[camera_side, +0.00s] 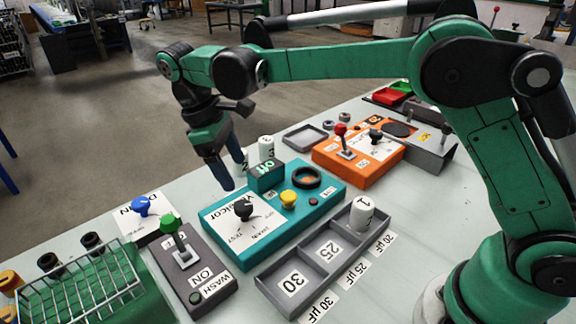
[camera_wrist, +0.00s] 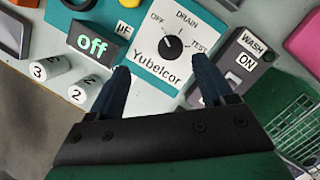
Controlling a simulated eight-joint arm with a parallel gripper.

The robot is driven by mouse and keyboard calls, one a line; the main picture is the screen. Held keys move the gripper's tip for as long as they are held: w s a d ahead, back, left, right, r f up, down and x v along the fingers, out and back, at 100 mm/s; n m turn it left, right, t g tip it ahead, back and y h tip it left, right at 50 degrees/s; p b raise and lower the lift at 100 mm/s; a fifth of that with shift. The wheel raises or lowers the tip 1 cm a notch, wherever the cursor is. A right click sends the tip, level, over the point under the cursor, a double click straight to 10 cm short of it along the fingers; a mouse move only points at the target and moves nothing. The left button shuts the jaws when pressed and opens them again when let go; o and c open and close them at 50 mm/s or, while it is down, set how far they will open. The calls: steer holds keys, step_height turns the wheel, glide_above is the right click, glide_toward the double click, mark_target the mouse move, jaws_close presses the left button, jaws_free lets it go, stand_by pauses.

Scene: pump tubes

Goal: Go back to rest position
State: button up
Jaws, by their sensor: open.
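My gripper (camera_side: 232,173) is open and empty, hanging above the teal Yubelcor box (camera_side: 235,254) near its back left side. In the wrist view my gripper (camera_wrist: 163,66) has its two dark blue fingers spread on either side of the box's label and black knob (camera_wrist: 171,45). The display (camera_wrist: 92,44) reads "off". White tubes marked 3 (camera_wrist: 50,67) and 2 (camera_wrist: 84,91) stand beside the box. The tube marked 1 (camera_side: 362,213) stands upright in the 20 µF compartment of the grey tray (camera_side: 322,272); the 25 and 30 compartments are empty.
A grey wash panel (camera_side: 201,280) with a green-topped lever stands left of the box. An orange box (camera_side: 365,170) with a red-topped lever is behind right. A small empty grey tray (camera_side: 304,136) lies near it.

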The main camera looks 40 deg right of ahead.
steer(key=s+d+r+m+t+y, duration=0.1)
steer(key=s+d+m+t+y, duration=0.1)
steer(key=s+d+m+t, duration=0.6)
steer(key=shift+s+d+r+t+y, duration=0.25)
steer(key=shift+s+d+t, duration=0.35)
steer(key=shift+s+d, duration=1.2)
steer(key=shift+s+a+f, duration=0.1)
steer(key=shift+s+a, duration=0.1)
steer(key=shift+a, duration=0.05)
